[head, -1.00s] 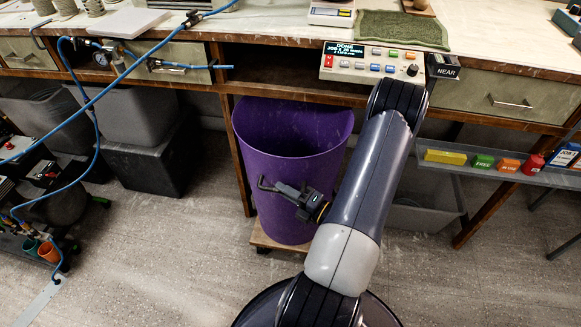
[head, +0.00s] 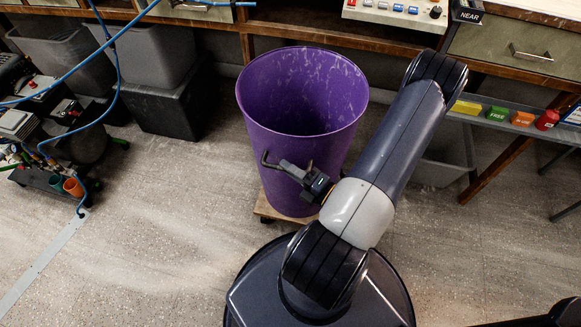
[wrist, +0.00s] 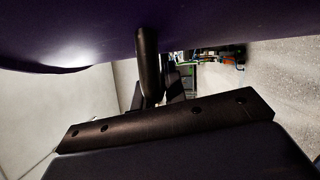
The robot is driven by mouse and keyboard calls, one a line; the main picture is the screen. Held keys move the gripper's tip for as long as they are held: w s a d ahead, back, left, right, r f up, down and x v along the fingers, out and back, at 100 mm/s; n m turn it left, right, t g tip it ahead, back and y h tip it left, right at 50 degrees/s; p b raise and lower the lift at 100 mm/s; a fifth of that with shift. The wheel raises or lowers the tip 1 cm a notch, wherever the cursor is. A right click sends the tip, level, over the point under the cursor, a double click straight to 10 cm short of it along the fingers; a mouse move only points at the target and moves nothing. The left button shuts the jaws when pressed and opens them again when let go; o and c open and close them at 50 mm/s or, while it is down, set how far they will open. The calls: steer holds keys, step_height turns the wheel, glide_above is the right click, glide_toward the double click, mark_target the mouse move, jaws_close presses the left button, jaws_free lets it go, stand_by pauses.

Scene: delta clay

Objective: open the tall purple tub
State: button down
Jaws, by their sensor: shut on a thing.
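The tall purple tub (head: 296,150) stands upright on a low wooden base (head: 263,208) in the head view. Its top is uncovered and its inside looks dark, with pale scuffs on the wall. A dark bar-like handle (head: 265,157) shows at its front. My gripper (head: 293,170) is at the tub's front, about mid-height, shut on this handle. In the wrist view the purple tub wall (wrist: 210,22) fills the top, with a dark post (wrist: 148,62) below it. The exact contact of the jaws is hard to make out.
The workbench (head: 270,30) runs behind the tub. Grey and black bins (head: 165,100) stand at left behind a machine with cups (head: 65,185). A shelf with small coloured boxes (head: 497,114) is at right. The floor (head: 150,235) at front left is clear.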

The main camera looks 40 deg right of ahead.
steer(key=c, duration=1.5)
jaws_free()
steer(key=shift+o, duration=0.2)
steer(key=shift+s+d, duration=0.1)
steer(key=p+v, duration=0.1)
steer(key=v, duration=0.9)
steer(key=shift+s+p, duration=0.3)
steer(key=shift+d+f, duration=0.1)
steer(key=shift+w, duration=0.15)
steer(key=shift+b+x, duration=0.8)
steer(key=shift+x, duration=4.5)
